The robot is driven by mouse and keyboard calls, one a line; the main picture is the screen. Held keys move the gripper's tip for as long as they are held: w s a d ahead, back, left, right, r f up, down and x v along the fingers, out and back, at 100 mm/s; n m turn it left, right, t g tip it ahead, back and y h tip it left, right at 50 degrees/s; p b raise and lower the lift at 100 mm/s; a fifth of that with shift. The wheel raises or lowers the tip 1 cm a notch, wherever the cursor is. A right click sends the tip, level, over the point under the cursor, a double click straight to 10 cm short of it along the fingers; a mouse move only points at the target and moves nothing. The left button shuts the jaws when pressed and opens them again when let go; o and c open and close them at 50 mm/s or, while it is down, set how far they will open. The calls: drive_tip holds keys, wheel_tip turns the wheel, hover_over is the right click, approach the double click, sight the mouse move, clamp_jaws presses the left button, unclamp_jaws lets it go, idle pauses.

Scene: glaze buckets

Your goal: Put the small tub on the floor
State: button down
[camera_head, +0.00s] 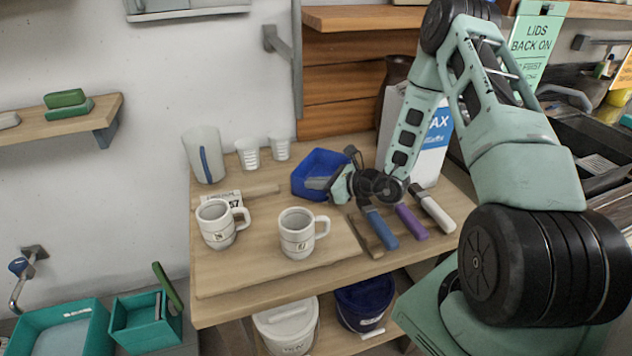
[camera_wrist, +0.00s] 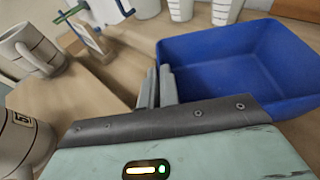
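The small tub is a blue open-topped container (camera_head: 308,162) on the wooden worktop, towards the back. In the wrist view the tub (camera_wrist: 240,58) fills the upper right and looks empty inside. My gripper (camera_head: 318,184) is at its front side, low over the worktop. The tub's near left corner is hidden behind the fingers and gripper body.
Two mugs (camera_head: 218,225) (camera_head: 297,235) stand in front left. Cups and a pitcher (camera_head: 204,156) stand behind. Several handled tools (camera_head: 411,222) lie at right by a white box (camera_head: 428,150). Buckets (camera_head: 287,328) (camera_head: 364,302) sit on the lower shelf. Teal crates (camera_head: 62,330) stand on the floor at left.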

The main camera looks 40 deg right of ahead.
drive_tip(key=shift+f, duration=0.1)
drive_tip(key=c, duration=2)
unclamp_jaws()
drive_tip(key=o, duration=0.4)
drive_tip(key=shift+c, duration=0.2)
